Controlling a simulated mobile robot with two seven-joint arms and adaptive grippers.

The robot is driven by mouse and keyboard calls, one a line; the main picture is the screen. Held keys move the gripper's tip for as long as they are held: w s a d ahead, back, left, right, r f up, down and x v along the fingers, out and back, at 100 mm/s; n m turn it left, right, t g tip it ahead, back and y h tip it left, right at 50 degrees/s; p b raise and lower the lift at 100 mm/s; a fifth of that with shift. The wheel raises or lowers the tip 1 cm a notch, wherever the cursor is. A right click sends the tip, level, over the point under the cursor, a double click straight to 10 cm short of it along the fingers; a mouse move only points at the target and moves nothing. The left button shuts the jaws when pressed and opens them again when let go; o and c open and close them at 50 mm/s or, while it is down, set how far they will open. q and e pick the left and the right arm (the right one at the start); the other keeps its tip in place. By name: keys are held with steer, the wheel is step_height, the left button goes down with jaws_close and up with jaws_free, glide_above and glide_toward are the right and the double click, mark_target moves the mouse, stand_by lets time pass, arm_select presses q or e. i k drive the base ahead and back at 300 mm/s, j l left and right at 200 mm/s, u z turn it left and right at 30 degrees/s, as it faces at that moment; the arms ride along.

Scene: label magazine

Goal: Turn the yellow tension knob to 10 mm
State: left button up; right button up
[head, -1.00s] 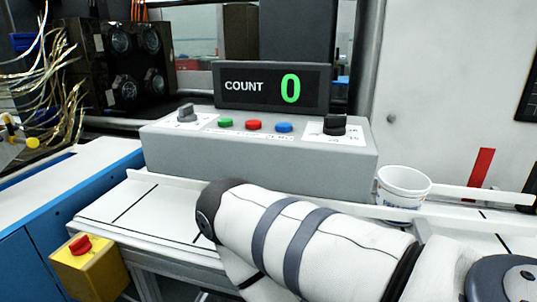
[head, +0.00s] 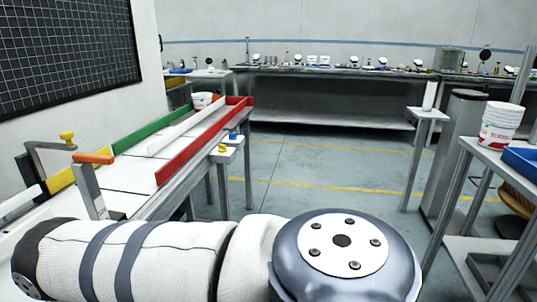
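A small yellow knob (head: 67,136) stands on top of a grey bracket at the left, beside the conveyor. A second small yellow piece (head: 222,148) sits on a small side stand (head: 228,156) by the conveyor's right side. I cannot tell whether either is the tension knob, and I see no millimetre scale. A white arm link of mine with grey bands and a dark round joint crosses the bottom. Neither of my grippers is in view.
The conveyor (head: 126,182) runs away at left between green (head: 150,134), white and red (head: 200,145) guide rails. An orange-topped post (head: 92,159) stands beside it. The middle floor is clear.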

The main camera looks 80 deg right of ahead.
mark_target(223, 148)
steer(key=i+z, duration=0.15)
steer(key=z, duration=2.15)
steer(key=i+l+u, duration=0.1)
steer(key=i+l, duration=0.15)
steer(key=i+l+u, duration=0.1)
steer(key=i+l, duration=0.15)
steer(key=l, duration=0.25)
steer(key=i+l+u, duration=0.1)
steer(key=l, duration=0.25)
steer(key=i+l+u, duration=0.1)
steer(key=i+l, duration=0.2)
steer(key=l, duration=0.15)
